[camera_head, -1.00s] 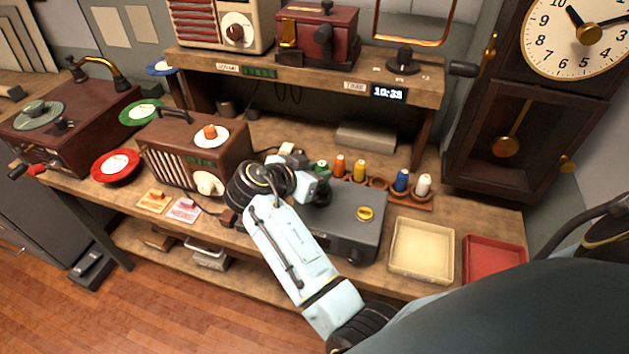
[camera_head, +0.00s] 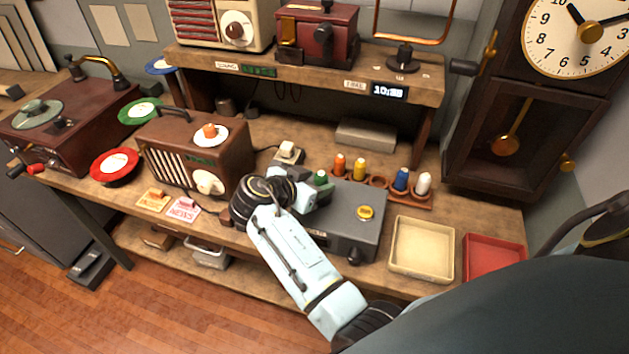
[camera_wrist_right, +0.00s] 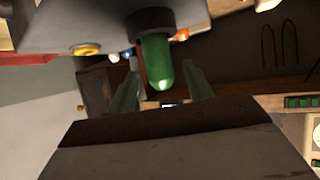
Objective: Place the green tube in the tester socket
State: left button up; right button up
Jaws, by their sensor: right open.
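The green tube (camera_head: 321,178) stands upright at the rear left of the grey tester (camera_head: 345,218). In the right wrist view, which is upside down, the green tube (camera_wrist_right: 157,62) has its lower end in the black socket (camera_wrist_right: 152,20) on the tester (camera_wrist_right: 95,22). My right gripper (camera_head: 314,186) is beside the tube at the tester's top. In the wrist view its two fingers (camera_wrist_right: 162,82) are spread apart on either side of the tube, with gaps visible. My left gripper is not in view.
Behind the tester, a wooden rack (camera_head: 378,182) holds orange, yellow, blue and white tubes. A cream tray (camera_head: 422,276) and a red tray (camera_head: 494,279) lie to the right. A brown radio (camera_head: 196,155) stands left. A shelf (camera_head: 300,78) overhangs the bench's back.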

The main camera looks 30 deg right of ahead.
jog(key=shift+a+r, duration=0.1)
jog(key=shift+r, duration=0.1)
jog(key=b+v, duration=0.1)
jog(key=v, duration=0.6)
jog(key=shift+s+a, duration=0.1)
jog(key=shift+a, duration=0.05)
